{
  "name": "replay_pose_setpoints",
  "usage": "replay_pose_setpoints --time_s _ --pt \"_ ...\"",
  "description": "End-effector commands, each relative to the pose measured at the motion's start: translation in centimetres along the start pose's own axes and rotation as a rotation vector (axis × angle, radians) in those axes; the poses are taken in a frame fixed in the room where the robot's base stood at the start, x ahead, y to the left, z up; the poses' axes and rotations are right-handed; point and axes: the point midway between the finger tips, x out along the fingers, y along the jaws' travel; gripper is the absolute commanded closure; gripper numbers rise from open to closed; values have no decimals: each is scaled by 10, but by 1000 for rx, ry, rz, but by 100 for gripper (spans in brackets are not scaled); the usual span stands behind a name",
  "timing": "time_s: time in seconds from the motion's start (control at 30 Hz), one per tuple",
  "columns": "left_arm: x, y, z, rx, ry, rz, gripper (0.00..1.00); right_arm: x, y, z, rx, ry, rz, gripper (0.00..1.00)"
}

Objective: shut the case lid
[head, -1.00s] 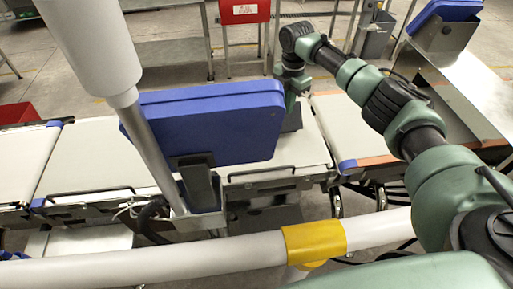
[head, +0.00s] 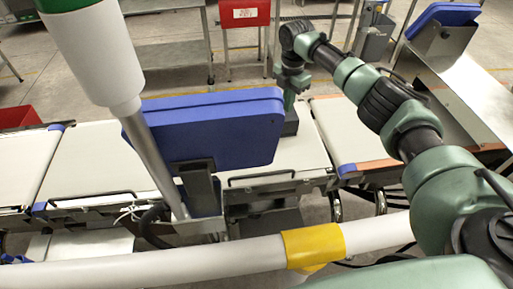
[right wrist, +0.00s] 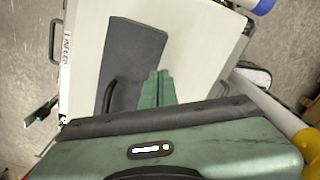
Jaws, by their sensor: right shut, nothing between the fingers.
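A dark grey case (head: 291,123) sits on the white belt and is mostly hidden behind a blue panel in the head view. In the right wrist view a flat dark grey face of the case (right wrist: 133,50) shows, with a dark curved strip at its lower left. I cannot tell how far its lid stands open. My right gripper (head: 288,101) is by the case, its fingers pointing down. In the right wrist view its green fingers (right wrist: 158,78) are together and empty, overlapping the case's right edge; contact cannot be told. My left gripper is out of view.
A large blue panel (head: 210,135) on a bracket blocks the near side of the belt. A white post (head: 95,60) and a white rail with a yellow band (head: 313,247) stand in front. The belt section at right (head: 345,130) is clear.

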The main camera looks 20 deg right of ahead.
Motion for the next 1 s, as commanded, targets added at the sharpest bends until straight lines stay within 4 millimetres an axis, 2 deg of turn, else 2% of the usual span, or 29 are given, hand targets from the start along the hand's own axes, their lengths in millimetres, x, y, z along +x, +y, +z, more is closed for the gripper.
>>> replay_pose_setpoints --time_s 0.03,0.53,1.0 --pt "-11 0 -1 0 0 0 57 -11 0 0 -1 1 0 100" --pt "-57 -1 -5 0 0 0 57 -60 0 -1 -1 1 -1 100" --pt "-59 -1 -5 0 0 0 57 -62 0 -1 -1 1 0 100"
